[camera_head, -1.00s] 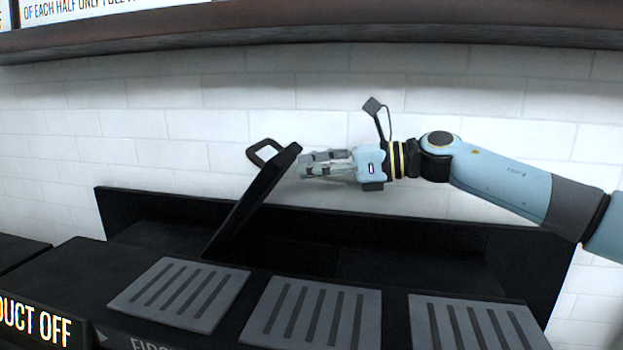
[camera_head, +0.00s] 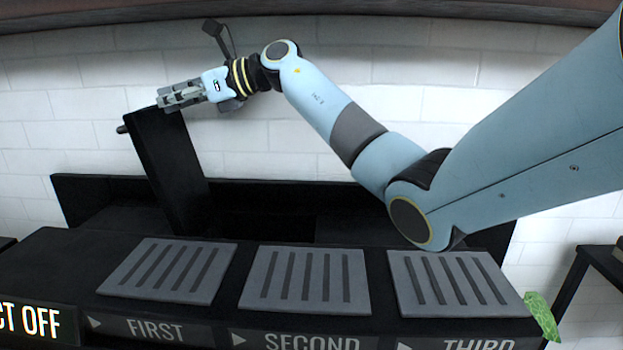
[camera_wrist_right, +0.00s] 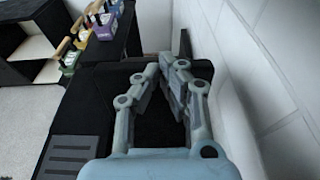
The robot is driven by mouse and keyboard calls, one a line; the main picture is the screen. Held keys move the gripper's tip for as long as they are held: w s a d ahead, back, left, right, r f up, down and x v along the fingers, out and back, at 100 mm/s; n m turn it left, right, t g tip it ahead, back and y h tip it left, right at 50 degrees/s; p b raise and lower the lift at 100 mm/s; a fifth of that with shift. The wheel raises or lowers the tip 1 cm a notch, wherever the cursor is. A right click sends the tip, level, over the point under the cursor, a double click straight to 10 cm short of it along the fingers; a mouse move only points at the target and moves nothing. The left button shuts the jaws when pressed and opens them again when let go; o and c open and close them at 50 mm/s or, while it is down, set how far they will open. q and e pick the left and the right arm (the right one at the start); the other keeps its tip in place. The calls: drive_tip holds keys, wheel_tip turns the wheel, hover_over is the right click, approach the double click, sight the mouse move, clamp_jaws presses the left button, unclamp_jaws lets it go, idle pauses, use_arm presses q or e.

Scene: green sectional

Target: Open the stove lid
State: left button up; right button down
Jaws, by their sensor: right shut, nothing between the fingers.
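The black stove lid (camera_head: 172,170) stands raised from the black stove (camera_head: 60,262), its top leaning a little to the left in the head view. The end of its handle (camera_head: 122,129) sticks out on the lid's left side. My right gripper (camera_head: 165,97) is shut and empty at the lid's top edge, seemingly touching it; the exact contact is unclear. In the right wrist view the fingers (camera_wrist_right: 170,70) come together in front of dark surfaces. The left gripper is not in view.
Three grey slotted plates, labelled FIRST (camera_head: 170,270), SECOND (camera_head: 305,280) and THIRD (camera_head: 455,283), line the stove's front. A white brick wall (camera_head: 300,150) stands close behind. A green item (camera_head: 541,315) is at the right.

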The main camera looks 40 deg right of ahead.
drive_tip(key=shift+b+x, duration=0.4)
drive_tip(key=shift+x, duration=1.6)
drive_tip(key=shift+r, duration=0.15)
drive_tip(key=f+v, duration=0.3)
drive_tip(key=v, duration=1.3)
drive_tip(key=shift+s+d, duration=0.4)
drive_tip(key=shift+s, duration=0.1)
